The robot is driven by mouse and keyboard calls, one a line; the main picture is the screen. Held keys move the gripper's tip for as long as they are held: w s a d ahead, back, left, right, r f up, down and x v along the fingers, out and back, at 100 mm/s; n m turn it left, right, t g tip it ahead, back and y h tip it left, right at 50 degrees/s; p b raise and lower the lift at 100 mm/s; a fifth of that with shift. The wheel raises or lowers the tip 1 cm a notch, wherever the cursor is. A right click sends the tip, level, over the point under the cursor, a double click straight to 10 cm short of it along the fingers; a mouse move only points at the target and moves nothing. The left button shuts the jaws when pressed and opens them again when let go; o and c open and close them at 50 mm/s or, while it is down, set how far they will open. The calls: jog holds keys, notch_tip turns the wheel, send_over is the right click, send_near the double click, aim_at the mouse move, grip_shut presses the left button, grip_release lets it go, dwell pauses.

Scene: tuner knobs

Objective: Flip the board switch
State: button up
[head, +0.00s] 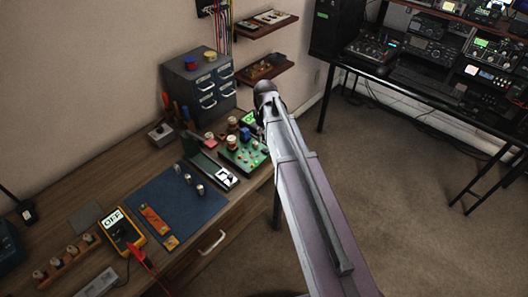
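A green circuit board (233,160) lies flat near the right edge of the wooden bench. Several small parts stand on it, among them a cream-and-red knob or coil and small blue pieces. Its switch is too small to make out. My arm reaches in from the lower right and ends beside the board's right side. My gripper is mostly hidden behind the arm's dark end joint, near the board. I cannot see its fingers, whether they touch anything, or whether they are open.
A device with a black-and-white front (221,177) sits left of the board. A blue mat (172,212) holds small metal cylinders. A yellow multimeter (122,231), a grey drawer cabinet (198,80) and wall shelves (266,23) surround it. A radio desk (430,97) stands right; floor between is clear.

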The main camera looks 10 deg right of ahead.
aim_at(265, 150)
jog(key=shift+f+b, duration=3.35)
jog(key=shift+f, duration=0.3)
grip_shut()
